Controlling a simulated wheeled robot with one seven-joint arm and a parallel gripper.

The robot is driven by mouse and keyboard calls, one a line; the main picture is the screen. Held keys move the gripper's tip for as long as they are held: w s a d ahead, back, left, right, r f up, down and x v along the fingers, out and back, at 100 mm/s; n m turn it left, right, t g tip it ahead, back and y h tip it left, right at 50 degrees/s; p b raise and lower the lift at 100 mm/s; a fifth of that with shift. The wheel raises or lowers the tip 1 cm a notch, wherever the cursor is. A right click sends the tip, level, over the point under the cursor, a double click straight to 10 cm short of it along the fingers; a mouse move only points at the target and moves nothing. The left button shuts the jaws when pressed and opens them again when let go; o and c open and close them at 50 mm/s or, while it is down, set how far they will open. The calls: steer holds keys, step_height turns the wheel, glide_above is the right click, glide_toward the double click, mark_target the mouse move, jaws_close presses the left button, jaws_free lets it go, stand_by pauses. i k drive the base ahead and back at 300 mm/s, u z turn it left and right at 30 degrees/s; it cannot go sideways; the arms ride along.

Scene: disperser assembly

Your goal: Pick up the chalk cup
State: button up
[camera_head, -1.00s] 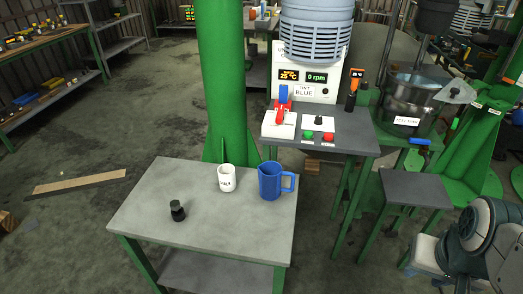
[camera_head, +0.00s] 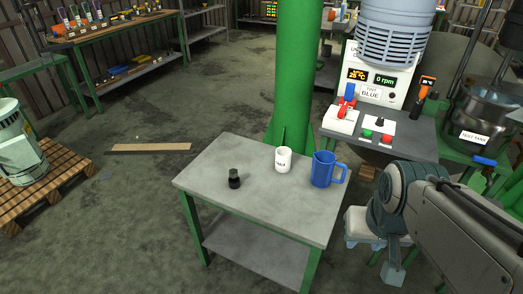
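The chalk cup (camera_head: 283,160) is a white cup with dark lettering. It stands upright on the grey-topped workbench (camera_head: 262,205), near its back edge. A blue jug (camera_head: 322,170) stands just to its right, with a small gap between them. My arm reaches in from the right side of the picture, in front of the bench's right side. My gripper (camera_head: 392,272) appears to be at the low end of the arm, pointing down and apart from the cup. Its fingers are not clear enough to tell open from shut.
A small black bottle-like object (camera_head: 234,179) stands on the bench, left of the cup. A green column (camera_head: 295,75) rises behind the bench. The disperser's control panel (camera_head: 375,128) is back right, near a metal tank (camera_head: 490,115). A wooden pallet (camera_head: 62,180) lies at left.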

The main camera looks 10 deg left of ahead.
mark_target(283, 160)
steer(key=z, duration=0.05)
steer(key=k, duration=0.3)
steer(key=u, duration=0.45)
steer(key=i, duration=0.45)
steer(key=u, duration=2.05)
steer(key=i, duration=1.25)
steer(key=z, duration=2.85)
steer(key=i, duration=0.15)
steer(key=u, duration=0.1)
